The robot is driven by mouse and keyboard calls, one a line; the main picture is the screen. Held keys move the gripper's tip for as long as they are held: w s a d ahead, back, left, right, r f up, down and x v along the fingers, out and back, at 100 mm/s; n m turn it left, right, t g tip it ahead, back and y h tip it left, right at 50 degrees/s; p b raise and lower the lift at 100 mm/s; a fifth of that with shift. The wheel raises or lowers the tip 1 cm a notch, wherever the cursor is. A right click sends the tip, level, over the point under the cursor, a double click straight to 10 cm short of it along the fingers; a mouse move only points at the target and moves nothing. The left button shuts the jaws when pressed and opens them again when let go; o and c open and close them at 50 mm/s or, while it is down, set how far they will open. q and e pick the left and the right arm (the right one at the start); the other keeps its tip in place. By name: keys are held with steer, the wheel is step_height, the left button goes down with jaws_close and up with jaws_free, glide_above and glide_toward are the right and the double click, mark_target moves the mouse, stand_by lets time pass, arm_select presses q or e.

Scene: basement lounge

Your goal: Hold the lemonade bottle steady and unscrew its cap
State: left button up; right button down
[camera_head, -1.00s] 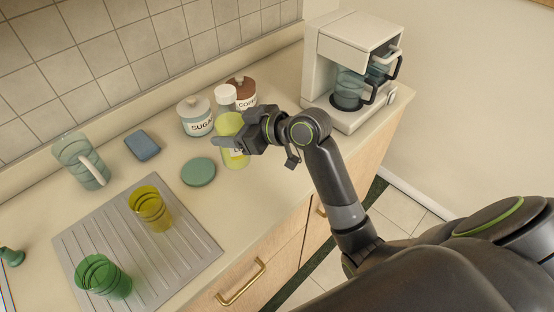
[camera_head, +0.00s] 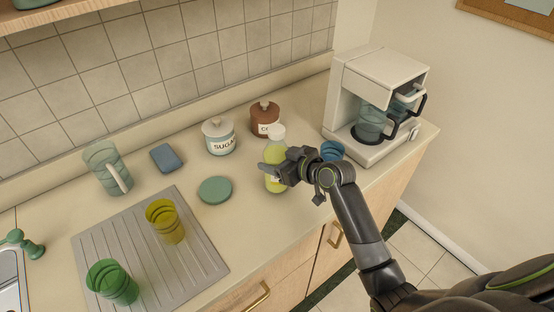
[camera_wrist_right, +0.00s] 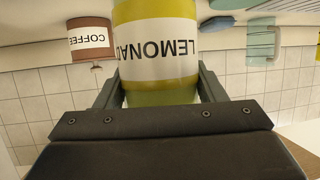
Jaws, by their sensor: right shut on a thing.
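The lemonade bottle (camera_head: 275,152) is yellow-green with a white cap (camera_head: 277,131) on top. It looks upright above the counter, in front of the coffee canister; I cannot tell whether its base touches the counter. In the right wrist view the bottle's LEMONADE label (camera_wrist_right: 160,50) appears upside down, with one finger of my gripper (camera_wrist_right: 160,90) on each side. The cap is outside that view. My left gripper is not in view.
A sugar canister (camera_head: 219,138) and coffee canister (camera_head: 264,118) stand behind. A green disc (camera_head: 215,190) lies left, near a yellow cup (camera_head: 165,221) and green cup (camera_head: 112,283) on the drainer (camera_head: 190,262). A blue cup (camera_head: 332,151) and coffee machine (camera_head: 375,100) stand right.

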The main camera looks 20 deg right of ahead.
steer(key=shift+f, duration=0.3)
steer(key=shift+f, duration=0.1)
steer(key=c, duration=0.8)
jaws_free()
steer(key=shift+f, duration=0.2)
steer(key=o, duration=0.5)
steer(key=shift+r, duration=0.1)
